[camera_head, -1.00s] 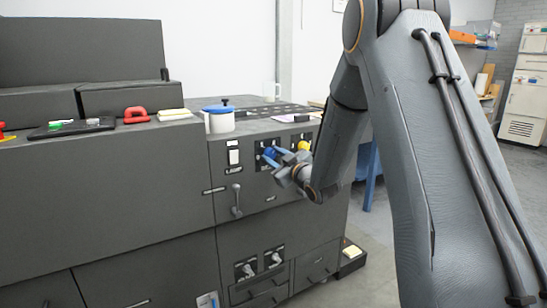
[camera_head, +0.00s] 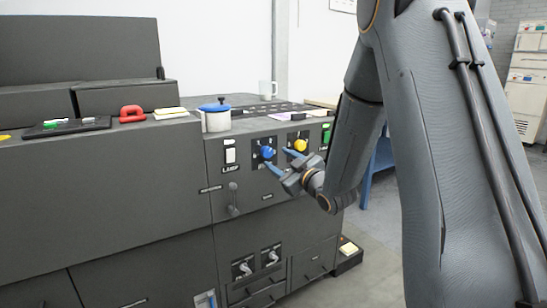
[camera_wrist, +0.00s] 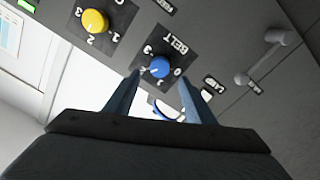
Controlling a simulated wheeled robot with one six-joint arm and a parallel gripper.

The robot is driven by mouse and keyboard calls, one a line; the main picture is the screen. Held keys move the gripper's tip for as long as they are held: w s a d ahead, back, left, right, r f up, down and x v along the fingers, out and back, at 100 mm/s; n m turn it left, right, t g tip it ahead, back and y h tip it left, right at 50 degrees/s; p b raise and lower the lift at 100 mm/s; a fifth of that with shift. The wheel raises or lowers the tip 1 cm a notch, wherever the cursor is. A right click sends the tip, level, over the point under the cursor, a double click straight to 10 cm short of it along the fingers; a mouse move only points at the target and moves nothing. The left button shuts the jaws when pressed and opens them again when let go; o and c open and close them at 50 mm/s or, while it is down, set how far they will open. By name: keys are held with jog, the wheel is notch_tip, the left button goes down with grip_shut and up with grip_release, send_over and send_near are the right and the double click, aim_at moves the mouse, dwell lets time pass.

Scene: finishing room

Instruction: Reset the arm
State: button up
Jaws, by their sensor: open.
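My gripper (camera_head: 279,162) is open and empty in front of the dark grey machine's control panel. Its two blue fingers also show in the wrist view (camera_wrist: 158,90), spread apart. The blue knob (camera_head: 267,152), marked BELT, sits on the panel just beyond the fingertips; in the wrist view the knob (camera_wrist: 160,67) lies ahead between the finger lines, with no finger seen touching it. The yellow knob (camera_head: 300,145) is to its right on the same panel.
A white switch (camera_head: 230,155) and a lever (camera_head: 233,198) are left of the blue knob. Floor at right is partly clear.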

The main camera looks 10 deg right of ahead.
jog(key=shift+s+d, duration=0.2)
jog(key=shift+s, duration=0.5)
jog(key=s+a+f+m+g+h, duration=0.25)
jog(key=s+g, duration=0.35)
jog(key=s, duration=0.7)
jog(key=s+a+f+m+g+h, duration=0.15)
jog(key=s+a+g, duration=0.3)
jog(key=s, duration=0.95)
jog(key=s+a+f+m+g+h, duration=0.1)
jog(key=s+a+f+m+g, duration=0.2)
jog(key=s+g, duration=0.7)
jog(key=s+d+r+m+t+p, duration=0.2)
jog(key=d+r+p, duration=0.4)
jog(key=p, duration=0.7)
jog(key=shift+s+d+r+t+h+p, duration=0.35)
jog(key=shift+s+d+t, duration=0.2)
jog(key=shift+s+d, duration=0.4)
